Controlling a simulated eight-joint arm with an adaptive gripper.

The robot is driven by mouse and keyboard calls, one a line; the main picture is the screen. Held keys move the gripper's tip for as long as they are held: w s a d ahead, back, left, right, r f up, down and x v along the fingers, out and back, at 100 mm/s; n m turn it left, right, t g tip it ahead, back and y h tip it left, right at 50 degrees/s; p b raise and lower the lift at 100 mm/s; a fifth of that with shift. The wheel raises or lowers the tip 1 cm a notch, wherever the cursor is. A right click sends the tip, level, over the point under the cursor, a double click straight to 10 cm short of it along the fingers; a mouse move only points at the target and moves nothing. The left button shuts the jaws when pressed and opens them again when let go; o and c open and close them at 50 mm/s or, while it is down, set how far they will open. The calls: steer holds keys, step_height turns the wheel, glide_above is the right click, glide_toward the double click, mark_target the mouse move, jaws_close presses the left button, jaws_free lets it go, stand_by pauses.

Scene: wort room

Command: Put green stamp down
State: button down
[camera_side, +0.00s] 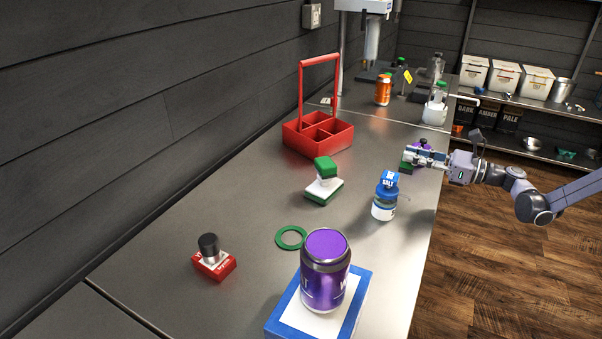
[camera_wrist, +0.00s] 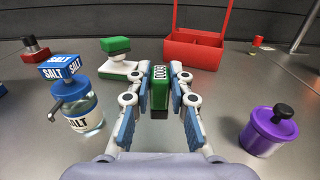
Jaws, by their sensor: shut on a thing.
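My gripper (camera_wrist: 160,90) is shut on the green stamp (camera_wrist: 160,91), a small upright green block with a pale marked panel on its upper face. In the side view my gripper (camera_side: 412,158) reaches in over the right edge of the steel counter (camera_side: 240,217), and the green stamp (camera_side: 405,168) shows at its tips. The stamp is at or just above the counter; I cannot tell if it touches.
A salt bottle (camera_side: 385,195) stands nearby, left of my gripper in the wrist view. A purple lidded pot (camera_wrist: 268,130) is to its right. A green-and-white handled block (camera_side: 323,182) and red carrier (camera_side: 318,134) stand beyond. A green ring (camera_side: 280,238) lies flat.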

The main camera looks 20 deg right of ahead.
mark_target(403, 172)
steer(key=shift+w+a+f, duration=0.3)
steer(key=shift+a+f, duration=0.05)
steer(key=shift+a, duration=0.15)
steer(key=shift+w+a+f, duration=0.25)
steer(key=shift+a+f, duration=0.1)
steer(key=shift+a, duration=0.1)
steer(key=shift+f, duration=1.95)
steer(key=shift+f, duration=0.1)
steer(key=c, duration=1.2)
jaws_free()
